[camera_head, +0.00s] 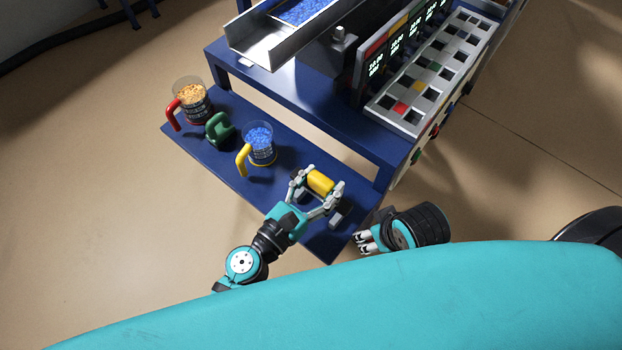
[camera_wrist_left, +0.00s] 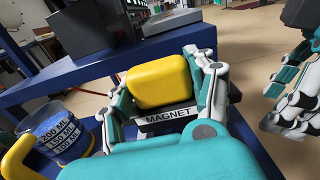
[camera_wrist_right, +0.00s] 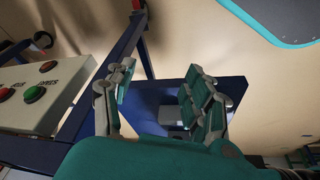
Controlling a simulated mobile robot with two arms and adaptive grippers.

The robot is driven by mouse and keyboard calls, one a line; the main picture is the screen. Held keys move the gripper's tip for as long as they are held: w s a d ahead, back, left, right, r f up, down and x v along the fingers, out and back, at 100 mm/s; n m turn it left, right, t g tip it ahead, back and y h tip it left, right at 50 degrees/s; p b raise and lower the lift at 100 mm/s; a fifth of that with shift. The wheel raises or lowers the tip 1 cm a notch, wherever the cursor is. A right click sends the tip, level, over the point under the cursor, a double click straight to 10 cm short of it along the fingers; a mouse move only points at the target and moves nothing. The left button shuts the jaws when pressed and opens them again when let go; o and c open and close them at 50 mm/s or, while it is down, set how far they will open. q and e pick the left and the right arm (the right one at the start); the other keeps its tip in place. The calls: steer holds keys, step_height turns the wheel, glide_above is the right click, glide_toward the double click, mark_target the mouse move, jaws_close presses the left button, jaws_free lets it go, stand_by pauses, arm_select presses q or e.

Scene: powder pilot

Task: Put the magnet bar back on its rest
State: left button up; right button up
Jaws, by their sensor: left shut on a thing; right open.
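The magnet bar, a yellow rounded block (camera_head: 321,182), is between the fingers of my left gripper (camera_head: 317,184), over the front blue shelf. In the left wrist view the yellow block (camera_wrist_left: 160,82) has a finger against each side. A dark piece with a white MAGNET label (camera_wrist_left: 168,115) shows just below it; I cannot tell whether it belongs to the bar or the rest, or whether they touch. A small grey block (camera_head: 337,219) is on the shelf beside the gripper. My right gripper (camera_head: 366,242) is open and empty past the shelf's right end.
The blue shelf (camera_head: 215,165) also holds a red-handled beaker of orange grains (camera_head: 194,101), a green-handled object (camera_head: 218,131) and a yellow-handled beaker of blue grains (camera_head: 260,146). Behind stand a metal chute (camera_head: 262,45) and a control panel (camera_head: 420,85). Panel buttons (camera_wrist_right: 35,94) are near my right gripper.

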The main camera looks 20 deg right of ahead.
arm_select(q)
steer(key=shift+f, duration=0.2)
steer(key=shift+s, duration=0.1)
arm_select(e)
steer(key=shift+r, duration=0.8)
arm_select(q)
steer(key=shift+d, duration=0.1)
steer(key=shift+f+b, duration=0.5)
steer(key=shift+b, duration=0.1)
steer(key=o, duration=1.2)
steer(key=shift+c, duration=0.2)
arm_select(e)
steer(key=shift+s+f, duration=0.1)
steer(key=shift+f, duration=0.45)
